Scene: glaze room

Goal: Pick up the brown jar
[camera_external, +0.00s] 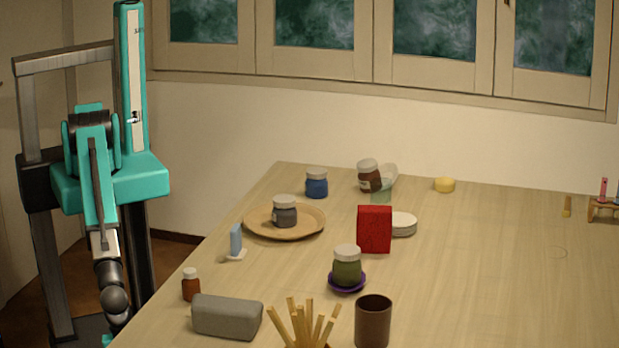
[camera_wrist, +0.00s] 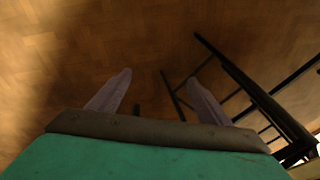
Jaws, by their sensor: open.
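The brown jar (camera_external: 369,178) has a pale lid and a light label and stands at the back of the wooden table. A clear glass (camera_external: 388,177) stands close at its right; I cannot tell whether they touch. My gripper (camera_wrist: 160,76) shows in the wrist view, with its two fingers apart and nothing between them, above the wooden floor. In the external view my arm hangs down left of the table, far from the jar, and the gripper is mostly out of frame. The jar is not in the wrist view.
A blue jar (camera_external: 317,184) stands left of the brown jar. Nearer are a grey jar (camera_external: 285,213) on a wooden plate (camera_external: 262,232), a red box (camera_external: 374,229), a green jar (camera_external: 347,268) and a brown cup (camera_external: 373,322). The table's right middle is clear.

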